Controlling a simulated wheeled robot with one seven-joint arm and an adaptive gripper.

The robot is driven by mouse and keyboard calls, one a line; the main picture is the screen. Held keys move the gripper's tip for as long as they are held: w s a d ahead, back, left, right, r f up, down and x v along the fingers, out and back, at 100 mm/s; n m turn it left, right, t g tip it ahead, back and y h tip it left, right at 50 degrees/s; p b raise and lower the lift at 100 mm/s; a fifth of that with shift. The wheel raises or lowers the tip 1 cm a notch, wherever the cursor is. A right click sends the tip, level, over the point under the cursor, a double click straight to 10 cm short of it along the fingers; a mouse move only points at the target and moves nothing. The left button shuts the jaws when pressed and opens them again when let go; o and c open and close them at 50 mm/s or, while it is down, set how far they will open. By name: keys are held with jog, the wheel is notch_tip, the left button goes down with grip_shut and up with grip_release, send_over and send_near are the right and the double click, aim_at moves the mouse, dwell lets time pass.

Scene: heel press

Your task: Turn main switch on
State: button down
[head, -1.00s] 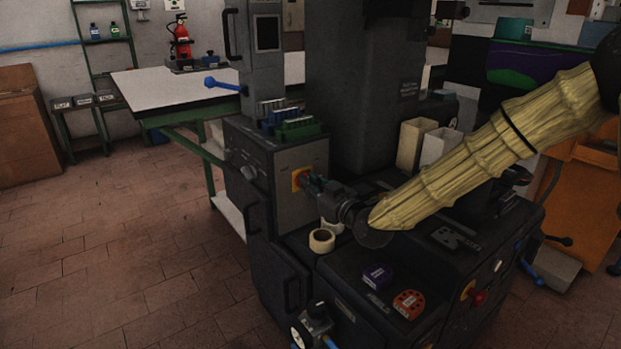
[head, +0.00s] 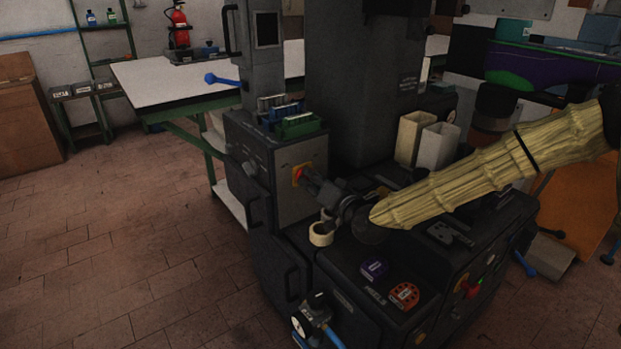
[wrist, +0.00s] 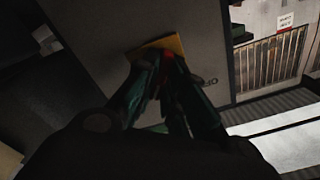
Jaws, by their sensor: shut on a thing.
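The main switch (head: 299,175) is a red knob on a yellow plate, on the front face of the grey cabinet at the left of the press. My gripper (head: 312,182) reaches it from the right, its fingers at the plate. In the wrist view the yellow plate (wrist: 160,48) looks tilted, and the red knob (wrist: 167,70) shows between the green fingers of my gripper (wrist: 163,72). The fingers are shut on the knob and hide much of it. I cannot read the knob's setting.
Below the fingers, a tape roll (head: 321,233) stands on the dark machine top. A purple item (head: 375,271) and an orange-red item (head: 405,294) lie nearer the front. Green and blue racks (head: 298,124) sit on the cabinet. Cream and white bins (head: 411,138) stand behind my arm.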

jog(key=shift+m, duration=0.6)
jog(key=c, duration=1.5)
grip_release()
jog(key=shift+d, duration=0.1)
jog(key=v, duration=1.2)
